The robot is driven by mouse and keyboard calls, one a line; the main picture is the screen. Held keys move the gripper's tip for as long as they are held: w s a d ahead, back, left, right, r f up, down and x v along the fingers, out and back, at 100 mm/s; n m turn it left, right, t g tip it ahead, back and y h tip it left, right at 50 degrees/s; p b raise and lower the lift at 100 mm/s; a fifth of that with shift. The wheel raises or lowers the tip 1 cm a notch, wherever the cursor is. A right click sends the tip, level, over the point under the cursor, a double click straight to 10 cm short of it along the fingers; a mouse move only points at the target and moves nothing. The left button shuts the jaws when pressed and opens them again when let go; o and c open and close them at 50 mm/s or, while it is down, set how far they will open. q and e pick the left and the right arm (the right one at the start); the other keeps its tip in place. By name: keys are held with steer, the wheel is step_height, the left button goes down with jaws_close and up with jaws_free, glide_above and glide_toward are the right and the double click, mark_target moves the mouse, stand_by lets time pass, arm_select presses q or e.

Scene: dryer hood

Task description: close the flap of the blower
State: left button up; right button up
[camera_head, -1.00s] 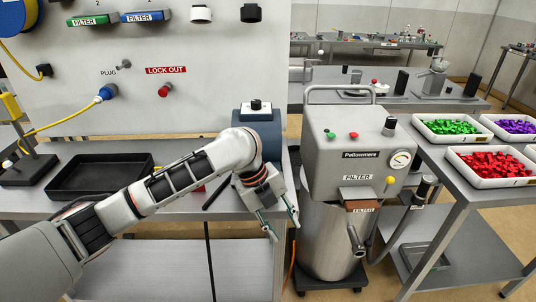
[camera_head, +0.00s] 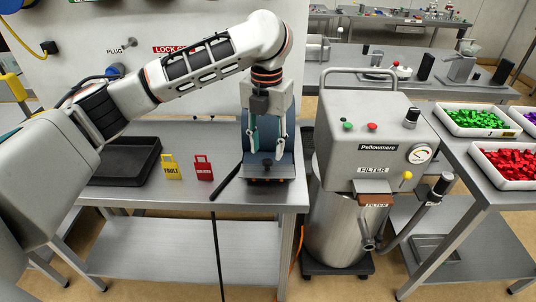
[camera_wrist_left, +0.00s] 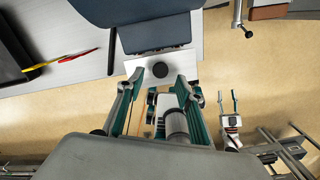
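The blower is the blue-grey box (camera_head: 286,150) on the bench near its right end. It also shows at the top of the left wrist view (camera_wrist_left: 150,12). A pale plate that looks like its flap (camera_wrist_left: 140,72) juts out from its front, lying about flat, with a black knob (camera_wrist_left: 160,69) on it. The knob shows in the head view too (camera_head: 268,163). My left gripper (camera_head: 268,148) points down over the flap, open and empty, its fingers apart around the knob's line; contact cannot be told. My right gripper (camera_wrist_left: 228,97) is open and empty lower in the wrist view.
A black tray (camera_head: 120,162), a yellow tag (camera_head: 171,167) and a red tag (camera_head: 204,168) are left of the blower. A dark rod (camera_head: 226,180) lies close beside it. The grey Pellowmere machine (camera_head: 365,115) stands to the right, past a narrow gap.

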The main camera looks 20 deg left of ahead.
mark_target(267, 160)
arm_select(q)
step_height(267, 160, down, 3)
steer(key=shift+w+r, duration=0.1)
steer(key=shift+r, duration=0.1)
steer(key=shift+f, duration=0.6)
steer(key=shift+c, duration=0.7)
jaws_close()
